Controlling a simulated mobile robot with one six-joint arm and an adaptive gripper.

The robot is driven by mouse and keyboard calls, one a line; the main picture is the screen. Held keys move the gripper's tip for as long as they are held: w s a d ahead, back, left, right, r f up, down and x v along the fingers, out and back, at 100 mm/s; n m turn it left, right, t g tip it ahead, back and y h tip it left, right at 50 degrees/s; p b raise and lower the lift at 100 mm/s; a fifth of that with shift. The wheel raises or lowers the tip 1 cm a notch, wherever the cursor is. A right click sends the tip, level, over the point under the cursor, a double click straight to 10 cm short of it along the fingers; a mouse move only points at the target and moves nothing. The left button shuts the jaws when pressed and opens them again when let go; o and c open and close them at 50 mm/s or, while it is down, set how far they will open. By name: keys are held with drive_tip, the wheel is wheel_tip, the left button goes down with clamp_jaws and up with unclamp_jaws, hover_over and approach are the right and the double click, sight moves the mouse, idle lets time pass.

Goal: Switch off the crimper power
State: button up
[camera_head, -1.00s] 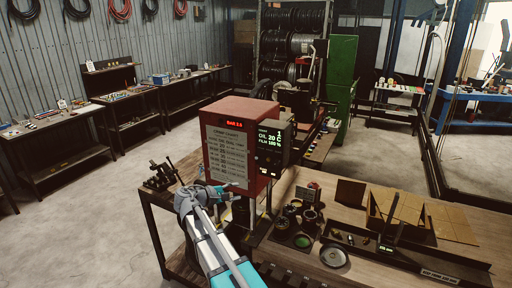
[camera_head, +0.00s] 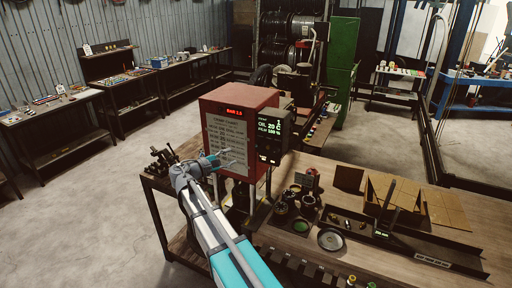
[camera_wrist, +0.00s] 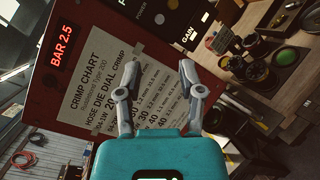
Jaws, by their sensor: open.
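The crimper (camera_head: 225,155) is a red box on the workbench, with a pale crimp chart on its front. A red pressure display (camera_wrist: 62,47) reads BAR 2.5 in the wrist view. A black control panel (camera_head: 272,135) with a lit green readout is on its right side; in the wrist view this panel (camera_wrist: 172,12) shows the words POWER and GAIN, cut by the top edge. I cannot make out the power switch's position. My gripper (camera_head: 229,157) is open and empty in front of the chart; in the wrist view its fingers (camera_wrist: 157,82) are spread below and left of the panel.
Dies and round cups (camera_head: 300,205) stand on the bench (camera_head: 345,265) right of the crimper. Cardboard pieces (camera_head: 405,200) lie farther right. A small dark clamp-like tool (camera_head: 162,160) is at the bench's left end. Open floor (camera_head: 90,215) lies to the left.

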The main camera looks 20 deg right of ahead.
sight(257, 146)
drive_tip(key=x, duration=1.3)
clamp_jaws()
